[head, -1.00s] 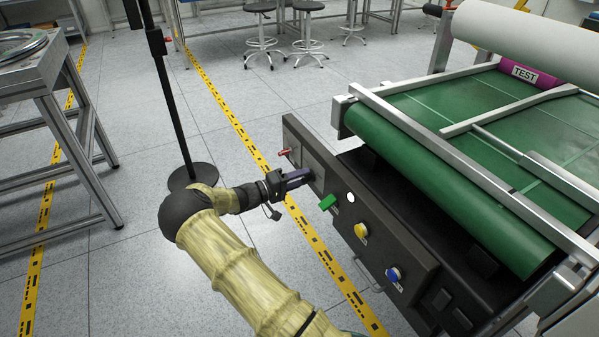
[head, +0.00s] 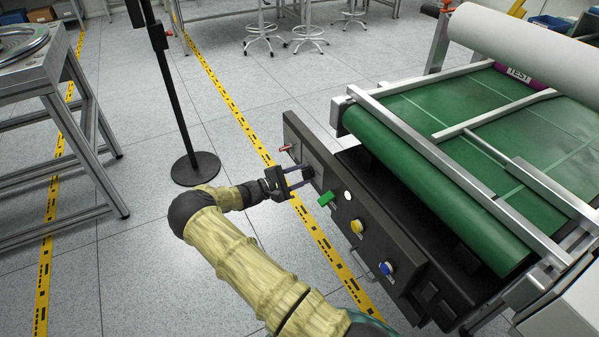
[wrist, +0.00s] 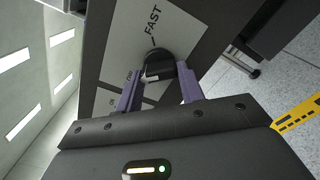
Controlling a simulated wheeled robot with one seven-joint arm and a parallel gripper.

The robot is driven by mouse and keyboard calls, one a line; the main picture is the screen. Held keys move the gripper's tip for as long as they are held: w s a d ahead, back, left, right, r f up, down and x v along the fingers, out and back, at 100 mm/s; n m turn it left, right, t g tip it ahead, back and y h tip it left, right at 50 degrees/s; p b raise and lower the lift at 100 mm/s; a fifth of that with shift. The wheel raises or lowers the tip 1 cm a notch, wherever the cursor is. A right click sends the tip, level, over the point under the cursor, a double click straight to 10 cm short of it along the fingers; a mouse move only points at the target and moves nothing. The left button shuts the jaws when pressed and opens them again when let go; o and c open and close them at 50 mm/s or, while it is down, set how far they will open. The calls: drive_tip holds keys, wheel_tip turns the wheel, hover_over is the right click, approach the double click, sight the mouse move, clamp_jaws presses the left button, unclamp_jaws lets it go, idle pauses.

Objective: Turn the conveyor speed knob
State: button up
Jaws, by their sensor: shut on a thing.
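The conveyor speed knob (wrist: 160,68) is a black round knob on a grey label plate with the word FAST in the wrist view. In the head view the knob (head: 308,172) sits on the left part of the dark control panel (head: 345,215). My gripper (wrist: 160,92) has its two purple fingers on either side of the knob and is shut on it. In the head view my gripper (head: 298,178) reaches the panel from the left. The rest of the label is partly hidden by the knob and fingers.
A red switch (head: 286,149), a green switch (head: 326,199), a white button (head: 347,195), a yellow knob (head: 357,227) and a blue knob (head: 386,268) are on the panel. The green conveyor belt (head: 440,190) lies behind. A black post (head: 178,110) stands left of my arm.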

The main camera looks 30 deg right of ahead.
drive_tip(key=shift+s+n+p, duration=0.1)
drive_tip(key=shift+n+p, duration=0.25)
drive_tip(key=shift+n, duration=0.65)
drive_tip(key=o, duration=1)
drive_tip(key=a, duration=1.7)
drive_tip(key=shift+s+a+p, duration=0.2)
drive_tip(key=shift+s+p, duration=0.05)
drive_tip(key=shift+p, duration=0.2)
